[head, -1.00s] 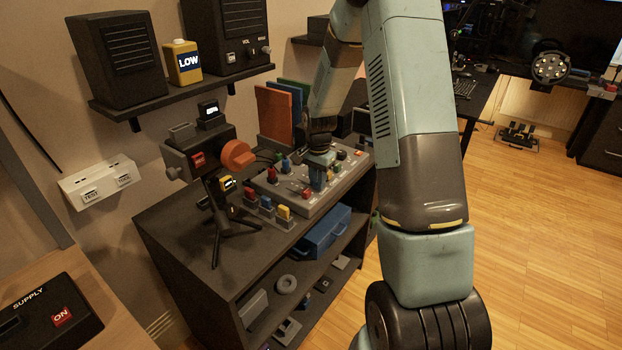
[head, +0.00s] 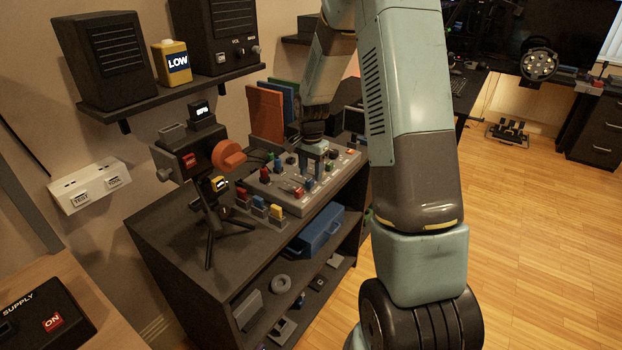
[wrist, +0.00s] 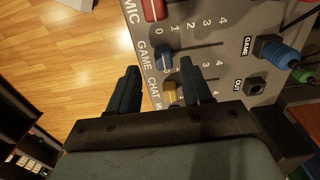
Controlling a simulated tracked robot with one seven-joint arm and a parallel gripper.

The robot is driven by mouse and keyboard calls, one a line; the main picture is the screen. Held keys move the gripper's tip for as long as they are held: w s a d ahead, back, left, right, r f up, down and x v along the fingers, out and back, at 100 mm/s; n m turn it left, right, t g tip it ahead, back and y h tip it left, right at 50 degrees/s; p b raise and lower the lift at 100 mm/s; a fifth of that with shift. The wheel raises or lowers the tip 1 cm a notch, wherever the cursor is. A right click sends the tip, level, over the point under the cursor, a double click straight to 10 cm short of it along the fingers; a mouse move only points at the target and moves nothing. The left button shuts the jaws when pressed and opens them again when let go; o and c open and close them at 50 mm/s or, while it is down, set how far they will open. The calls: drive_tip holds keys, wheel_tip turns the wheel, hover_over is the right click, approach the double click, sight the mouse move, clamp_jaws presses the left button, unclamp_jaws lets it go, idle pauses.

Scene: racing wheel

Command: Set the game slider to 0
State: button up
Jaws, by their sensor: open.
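The control panel (head: 342,181) lies on top of the dark shelf unit, with my gripper (head: 316,165) just over it. In the wrist view, the blue GAME slider knob (wrist: 163,59) sits at the left end of its slot, near the 0 end of its scale. Its exact mark is partly hidden. My gripper (wrist: 160,70) is open, with one finger on each side of the blue knob's line. The knob shows between and just beyond the fingertips; I cannot tell whether either touches it. The red MIC knob (wrist: 153,10) and yellow CHAT knob (wrist: 169,93) lie on either side.
A GAME plug (wrist: 272,50) and a socket (wrist: 255,86) are right of the sliders. A tripod device with an orange knob (head: 229,155) stands left of the panel. Colored blocks (head: 259,205) line the panel's front. Orange and blue upright boards (head: 265,112) stand behind.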

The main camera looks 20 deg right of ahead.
sight(311, 180)
wheel_tip(311, 180, up, 10)
drive_tip(key=shift+r, duration=0.15)
idle(0.6)
drive_tip(key=s+a+r+n+t, duration=0.3)
drive_tip(key=s+r+n, duration=0.2)
drive_tip(key=s+r, duration=0.9)
drive_tip(key=s+r+n+t, duration=0.1)
drive_tip(key=s+r+n, duration=0.1)
drive_tip(key=s, duration=0.7)
drive_tip(key=s+a+r+n+t, duration=0.1)
drive_tip(key=s+n, duration=0.2)
drive_tip(key=s, duration=0.6)
drive_tip(key=shift+r+n+t, duration=0.3)
drive_tip(key=shift+r+n, duration=0.05)
drive_tip(key=shift+n, duration=0.05)
idle(0.9)
